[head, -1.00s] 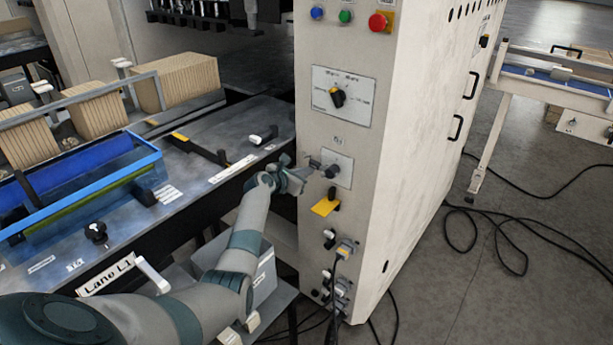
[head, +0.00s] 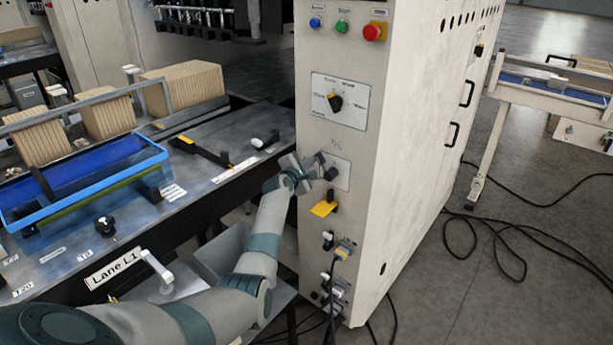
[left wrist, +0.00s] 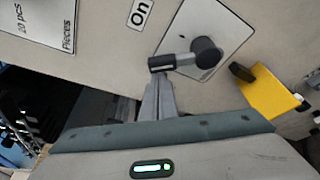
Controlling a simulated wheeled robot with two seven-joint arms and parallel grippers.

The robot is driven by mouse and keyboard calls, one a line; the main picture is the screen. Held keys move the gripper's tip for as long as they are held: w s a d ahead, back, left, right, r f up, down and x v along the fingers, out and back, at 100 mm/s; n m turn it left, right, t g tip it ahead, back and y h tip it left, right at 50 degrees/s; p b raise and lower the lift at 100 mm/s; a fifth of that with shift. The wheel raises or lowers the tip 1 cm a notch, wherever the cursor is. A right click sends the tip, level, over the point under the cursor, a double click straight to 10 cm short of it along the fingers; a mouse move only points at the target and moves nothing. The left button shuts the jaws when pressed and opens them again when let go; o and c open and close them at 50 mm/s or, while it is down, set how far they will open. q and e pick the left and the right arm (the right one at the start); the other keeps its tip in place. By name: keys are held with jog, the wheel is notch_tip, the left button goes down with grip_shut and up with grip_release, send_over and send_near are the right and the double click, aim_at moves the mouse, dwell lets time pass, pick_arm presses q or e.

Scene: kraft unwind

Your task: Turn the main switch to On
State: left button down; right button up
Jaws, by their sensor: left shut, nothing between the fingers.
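The main switch (head: 329,173) is a dark lever on a round hub, set on a grey plate on the cabinet's front. In the left wrist view the switch (left wrist: 205,50) shows its lever reaching from the hub to my fingertips. In the head view the lever points up and slightly left. The "On" label (left wrist: 140,12) is beyond the plate's edge. My left gripper (head: 310,170) is shut and empty, at the left side of the lever. In the left wrist view its fingertips (left wrist: 160,80) are at the lever's free end; contact is hard to tell. My right gripper is not in view.
A yellow tag (head: 323,208) sticks out just below the switch. A selector knob (head: 335,103) and coloured buttons (head: 343,27) are above. Plugs and cables (head: 340,250) hang below. The machine bed (head: 215,175) lies left of the cabinet.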

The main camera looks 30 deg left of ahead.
aim_at(319, 157)
pick_arm(q)
jog(key=shift+d+r+m+t+y+b, duration=0.3)
jog(key=shift+d+r+m+t+y, duration=0.25)
jog(key=shift+d+m, duration=0.5)
jog(key=shift+s+d+r+m+b, duration=0.1)
jog(key=shift+d+m+b, duration=0.1)
jog(key=shift+m, duration=0.25)
jog(key=shift+d+r+m+b, duration=0.1)
jog(key=shift+m+b, duration=0.05)
jog(key=shift+m, duration=0.25)
jog(key=shift+d+r+m+t+b, duration=0.25)
jog(key=shift+d+m+b, duration=0.15)
jog(key=shift+m, duration=0.2)
jog(key=shift+d+r+m+t+b, duration=0.15)
jog(key=shift+d+m+t+b, duration=0.1)
jog(key=shift+d+m, duration=0.25)
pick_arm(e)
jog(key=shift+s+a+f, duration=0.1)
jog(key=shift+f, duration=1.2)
pick_arm(q)
jog(key=shift+a+y, duration=0.1)
jog(key=shift+y, duration=0.15)
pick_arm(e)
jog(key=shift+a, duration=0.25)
